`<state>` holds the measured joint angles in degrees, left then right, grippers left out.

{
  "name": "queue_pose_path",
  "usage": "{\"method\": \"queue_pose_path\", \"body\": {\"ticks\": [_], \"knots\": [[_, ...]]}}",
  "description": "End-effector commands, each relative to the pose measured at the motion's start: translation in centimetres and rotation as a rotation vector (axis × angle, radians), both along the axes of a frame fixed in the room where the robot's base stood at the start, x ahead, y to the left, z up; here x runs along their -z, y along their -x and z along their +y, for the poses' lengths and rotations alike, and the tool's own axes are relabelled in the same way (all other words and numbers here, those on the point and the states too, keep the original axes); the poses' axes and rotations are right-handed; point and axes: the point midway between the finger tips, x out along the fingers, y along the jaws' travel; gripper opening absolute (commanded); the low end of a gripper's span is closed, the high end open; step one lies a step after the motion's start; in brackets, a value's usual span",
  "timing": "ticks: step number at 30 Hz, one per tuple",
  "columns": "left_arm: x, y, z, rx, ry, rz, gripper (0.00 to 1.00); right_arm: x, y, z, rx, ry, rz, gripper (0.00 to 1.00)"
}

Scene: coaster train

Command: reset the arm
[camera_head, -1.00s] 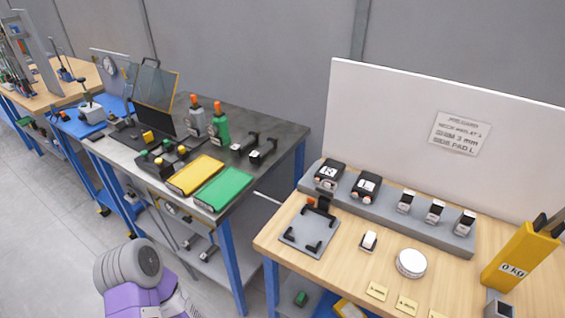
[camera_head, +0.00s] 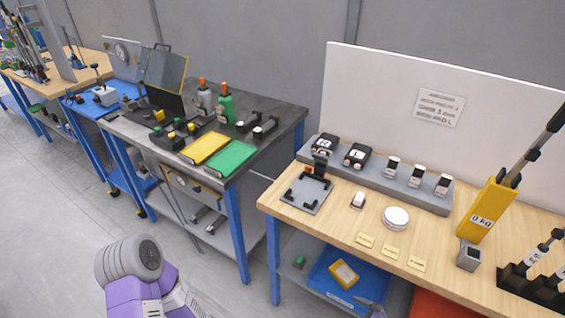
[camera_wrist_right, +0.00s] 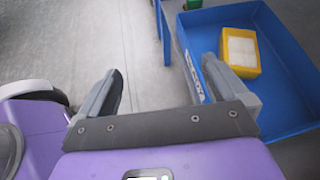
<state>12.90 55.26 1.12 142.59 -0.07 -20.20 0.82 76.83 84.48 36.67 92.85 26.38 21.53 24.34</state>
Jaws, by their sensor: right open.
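In the right wrist view my right gripper (camera_wrist_right: 163,72) is open, its two grey fingers wide apart with nothing between them. Beyond it are grey floor and, at the right, a blue bin (camera_wrist_right: 276,122) holding a yellow box with white contents (camera_wrist_right: 240,50). The right finger overlaps the bin's near wall in the picture; I cannot tell if they touch. In the head view a small grey part, perhaps this gripper's tip, shows at the bottom edge by the bin. A purple and grey arm part of mine is at the lower left. My left gripper is not seen.
The wooden bench (camera_head: 330,222) at right carries a grey fixture plate (camera_head: 305,194), a white round disc (camera_head: 396,218) and a yellow 0 KG device (camera_head: 485,215). The blue bin (camera_head: 345,290) sits on its lower shelf. A dark-topped bench (camera_head: 285,118) stands left, with floor in front.

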Motion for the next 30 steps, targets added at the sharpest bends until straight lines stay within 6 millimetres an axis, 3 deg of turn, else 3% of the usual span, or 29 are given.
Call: {"method": "queue_pose_path", "body": {"ticks": [8,13,16,21,30], "knots": [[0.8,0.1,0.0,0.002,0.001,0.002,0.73,0.0,3.3,9.0,-0.413,0.230,-0.043,1.00],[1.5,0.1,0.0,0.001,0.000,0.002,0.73,-0.4,7.9,13.6,-0.786,0.456,-0.143,1.00],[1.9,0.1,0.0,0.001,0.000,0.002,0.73,-1.0,10.6,15.0,-1.002,0.595,-0.231,1.00],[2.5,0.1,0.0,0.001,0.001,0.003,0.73,-2.8,14.2,15.5,-1.317,0.802,-0.406,1.00],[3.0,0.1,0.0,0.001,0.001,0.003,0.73,-5.4,16.6,15.4,-1.569,0.977,-0.607,1.00]]}}
